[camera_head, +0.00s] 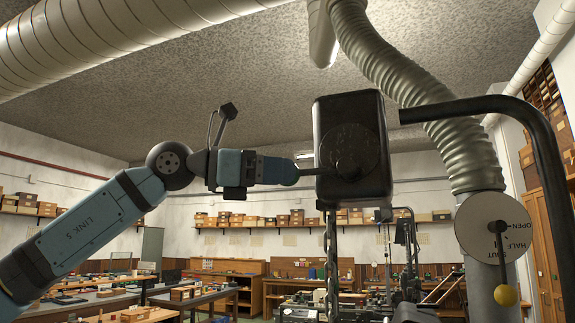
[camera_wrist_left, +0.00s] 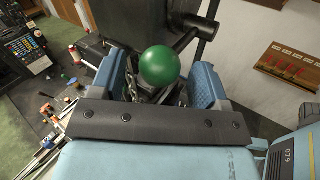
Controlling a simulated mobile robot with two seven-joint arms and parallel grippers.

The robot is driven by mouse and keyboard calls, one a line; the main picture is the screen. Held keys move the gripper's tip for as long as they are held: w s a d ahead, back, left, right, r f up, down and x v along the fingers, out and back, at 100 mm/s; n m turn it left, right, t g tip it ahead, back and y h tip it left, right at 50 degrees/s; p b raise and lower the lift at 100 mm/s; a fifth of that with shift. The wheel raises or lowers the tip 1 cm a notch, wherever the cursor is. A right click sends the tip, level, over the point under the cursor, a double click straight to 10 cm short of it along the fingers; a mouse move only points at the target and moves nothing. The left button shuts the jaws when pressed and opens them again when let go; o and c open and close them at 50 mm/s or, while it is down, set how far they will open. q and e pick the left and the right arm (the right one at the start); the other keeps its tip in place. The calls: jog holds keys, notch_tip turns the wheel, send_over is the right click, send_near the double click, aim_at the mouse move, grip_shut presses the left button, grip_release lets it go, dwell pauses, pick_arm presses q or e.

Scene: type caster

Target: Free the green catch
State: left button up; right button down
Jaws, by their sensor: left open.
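The green catch shows in the left wrist view as a round green knob (camera_wrist_left: 160,67), with a black bar just beyond it at the upper right. My left gripper (camera_wrist_left: 157,82) is open, its two blue fingers on either side of the knob. I cannot tell whether either finger touches it. In the head view my left gripper (camera_head: 293,172) comes from the left, close to a black hanging housing (camera_head: 347,115). A short dark rod (camera_head: 308,171) shows between them. The green knob cannot be made out there. My right gripper is not in view.
A ribbed metal duct (camera_head: 440,120) and a thick black bent pipe (camera_head: 540,140) stand right of the housing. A chain (camera_head: 332,255) hangs below the housing. Workbenches stand further back.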

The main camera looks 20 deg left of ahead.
pick_arm(q)
jog(key=shift+x, duration=1)
